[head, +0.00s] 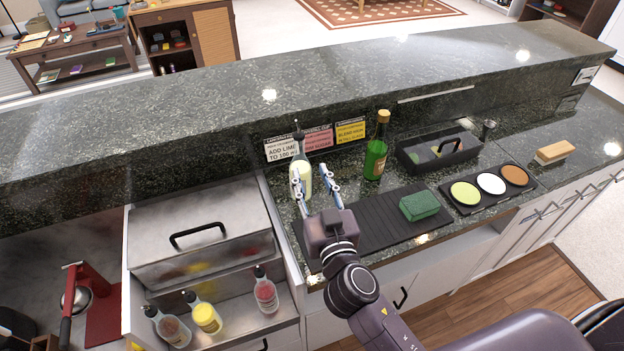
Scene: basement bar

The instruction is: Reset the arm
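My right gripper (312,174) is over the counter near the middle of the head view, at the end of my dark arm coming from the lower right. Its two fingers stand apart, pointing away toward the raised ledge. A clear bottle with pale yellow liquid and a dark pour spout (302,160) stands upright behind the fingers. The left finger overlaps it in the picture; I cannot tell whether they touch. No object is clearly gripped. My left gripper is not in view.
A green bottle (376,148), a black caddy (408,160), a green sponge (420,205) on a black mat (378,226), a tray of three coloured discs (512,197) and a brush (554,152) occupy the counter.

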